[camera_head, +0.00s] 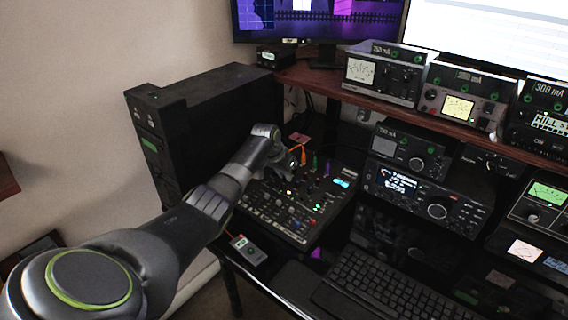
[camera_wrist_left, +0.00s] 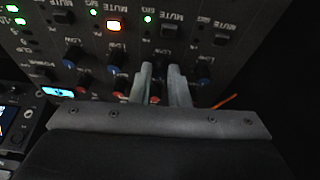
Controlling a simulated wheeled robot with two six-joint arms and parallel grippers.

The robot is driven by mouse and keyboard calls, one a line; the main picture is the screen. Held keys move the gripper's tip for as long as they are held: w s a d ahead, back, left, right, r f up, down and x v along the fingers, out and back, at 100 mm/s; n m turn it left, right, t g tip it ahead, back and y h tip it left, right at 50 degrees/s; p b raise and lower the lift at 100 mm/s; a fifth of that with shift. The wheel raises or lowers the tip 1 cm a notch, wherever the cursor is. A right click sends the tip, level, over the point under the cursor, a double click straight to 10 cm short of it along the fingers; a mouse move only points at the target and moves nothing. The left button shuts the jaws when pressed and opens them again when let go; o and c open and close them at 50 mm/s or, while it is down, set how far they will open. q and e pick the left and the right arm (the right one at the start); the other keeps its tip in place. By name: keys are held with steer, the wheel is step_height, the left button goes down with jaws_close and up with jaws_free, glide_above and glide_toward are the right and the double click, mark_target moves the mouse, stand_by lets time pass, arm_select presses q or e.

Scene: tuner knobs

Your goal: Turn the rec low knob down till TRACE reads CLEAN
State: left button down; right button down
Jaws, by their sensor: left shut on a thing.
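A black mixer panel (camera_head: 294,205) with rows of small knobs and lit buttons lies on the desk. My left gripper (camera_wrist_left: 160,70) is shut on a knob of that panel; the fingers largely hide the knob. A red cap (camera_wrist_left: 155,99) shows low between the fingers. Knobs labelled LOW, such as a blue-capped one (camera_wrist_left: 115,58), stand in the row beside the fingers. In the head view my left arm reaches over the panel's far left part, and its fingers are hard to make out. A small cyan display (camera_head: 342,183) is lit; its text is too small to read. It also shows in the wrist view (camera_wrist_left: 58,92).
A black tower case (camera_head: 190,120) stands left of the panel. Radio units (camera_head: 425,195) and a shelf with meters (camera_head: 380,72) are at the right. A keyboard (camera_head: 385,290) lies in front. Coloured cables rise behind the panel near my gripper.

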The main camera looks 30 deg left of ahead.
arm_select(q)
steer(key=shift+r+n+y+p, duration=0.2)
steer(key=shift+n+y+p, duration=0.1)
steer(key=shift+n+p, duration=0.9)
steer(key=shift+f+n+y+p, duration=0.15)
steer(key=shift+n+y+p, duration=0.15)
steer(key=shift+n+p, duration=0.4)
steer(key=c, duration=1.4)
jaws_free()
steer(key=shift+s+r, duration=0.15)
steer(key=shift+r, duration=0.25)
steer(key=v, duration=1.6)
steer(key=shift+r+p, duration=0.25)
steer(key=shift+p, duration=0.2)
steer(key=shift+s+d, duration=0.1)
